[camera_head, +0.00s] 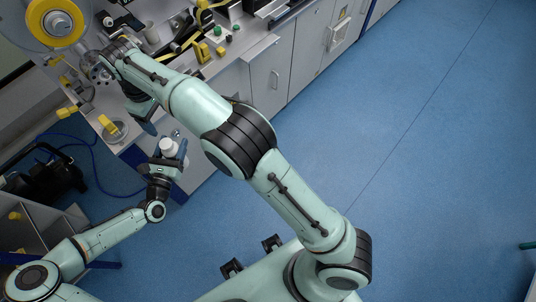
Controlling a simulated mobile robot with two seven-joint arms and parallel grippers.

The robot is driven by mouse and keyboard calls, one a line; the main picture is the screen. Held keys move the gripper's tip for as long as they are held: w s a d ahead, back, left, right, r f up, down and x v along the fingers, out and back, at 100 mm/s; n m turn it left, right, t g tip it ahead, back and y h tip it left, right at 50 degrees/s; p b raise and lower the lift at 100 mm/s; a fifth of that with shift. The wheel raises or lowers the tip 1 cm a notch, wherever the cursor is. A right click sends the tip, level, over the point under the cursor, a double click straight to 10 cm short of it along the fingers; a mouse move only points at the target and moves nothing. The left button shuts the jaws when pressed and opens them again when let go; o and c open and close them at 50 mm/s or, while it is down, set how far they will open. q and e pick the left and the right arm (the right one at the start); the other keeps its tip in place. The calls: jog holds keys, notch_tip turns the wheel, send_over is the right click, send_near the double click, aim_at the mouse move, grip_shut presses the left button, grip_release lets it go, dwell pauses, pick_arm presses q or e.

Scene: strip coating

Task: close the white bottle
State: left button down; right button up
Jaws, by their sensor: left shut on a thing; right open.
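A white bottle (168,148) stands out in front of the bench's near corner, at the left of the head view. My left gripper (169,157) is shut on the bottle and holds it from below, clear of the benchtop. Whether a cap is on the bottle is too small to tell. My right gripper (148,125) is open, a little above and to the left of the bottle in the picture. Its fingers are partly hidden by its own hand and wrist. No cap can be made out in it.
A large yellow disc machine (55,22) stands at upper left. The bench (225,70) carries yellow and black tools and green-topped items (236,28). The blue floor (430,150) at right is clear.

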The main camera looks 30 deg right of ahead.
jog(key=w+d+f+t, duration=0.1)
jog(key=w+d+f, duration=0.1)
jog(key=d+f, duration=0.85)
jog(key=s+d+f+m, duration=0.1)
jog(key=s+f, duration=0.2)
jog(key=f, duration=0.3)
jog(key=s+d+f+m+g+y, duration=0.1)
jog(key=s+d+f+m, duration=0.15)
jog(key=f, duration=0.35)
jog(key=s+d+f, duration=0.1)
jog(key=s+f, duration=0.3)
jog(key=f, duration=0.2)
jog(key=s+d+f+m+g+y, duration=0.15)
jog(key=s+f+m, duration=0.25)
jog(key=s+f, duration=0.7)
jog(key=s+a+r+m, duration=0.1)
jog(key=s+m, duration=0.3)
jog(key=s, duration=1.1)
jog(key=shift+s+a+r+y, duration=0.25)
jog(key=shift+s+r+y, duration=0.05)
jog(key=shift+y, duration=0.15)
jog(key=shift+t, duration=0.25)
